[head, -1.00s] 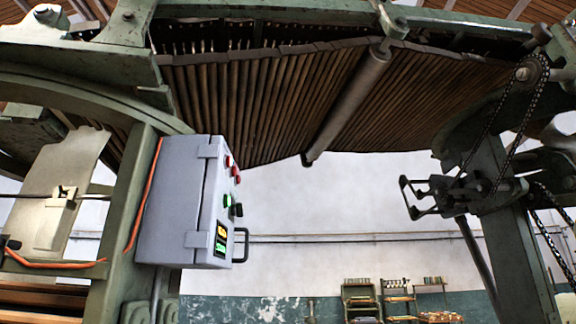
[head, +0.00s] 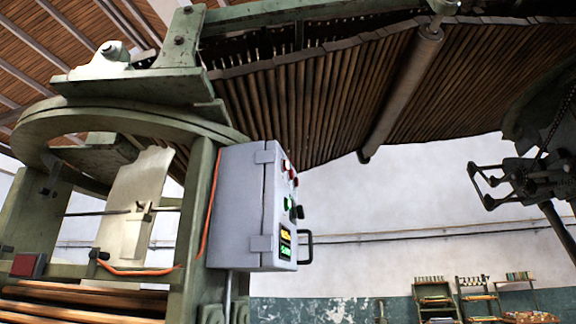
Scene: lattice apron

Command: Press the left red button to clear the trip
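A grey control box (head: 240,205) is fixed to the green machine post in the middle of the head view, its button face turned to the right and seen at a steep angle. Near the top of that face are a left red button (head: 285,165) and another red button (head: 295,181). Below them are a green button (head: 288,203) and a black knob (head: 299,212). Lower down is a small display (head: 286,243) with yellow and green lines. Its text is too small to read. Neither of my grippers is in view.
A black handle (head: 307,246) sticks out from the box's right side. An orange cable (head: 212,205) runs beside the box. A slatted lattice (head: 300,100) with a roller (head: 400,95) hangs above. A black metal bracket (head: 500,185) is at the right. Shelves (head: 436,300) stand far back.

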